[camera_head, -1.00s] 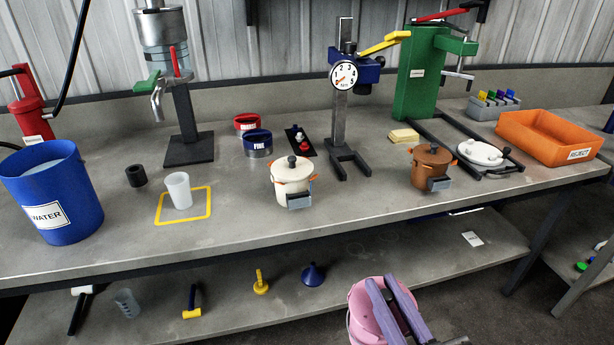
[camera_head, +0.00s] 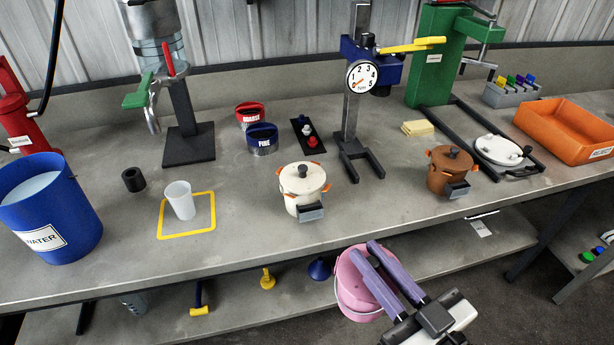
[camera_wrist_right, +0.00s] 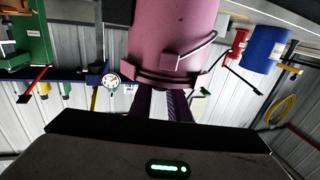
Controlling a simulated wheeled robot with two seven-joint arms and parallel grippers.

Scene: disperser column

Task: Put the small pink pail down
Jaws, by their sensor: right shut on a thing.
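The small pink pail (camera_head: 352,283) hangs in front of the bench's front edge in the head view, at the lower middle. My right gripper (camera_head: 362,262) is shut on the pail, its purple fingers reaching over the pail's near side. The pail's inside is mostly hidden by the fingers. My left gripper is not in view.
The grey bench top (camera_head: 250,205) carries a blue water bucket (camera_head: 60,215), a white cup (camera_head: 180,200) in a yellow square, a cream pot (camera_head: 302,190), a brown pot (camera_head: 447,175) and an orange reject bin (camera_head: 570,135). Bare bench lies between the two pots.

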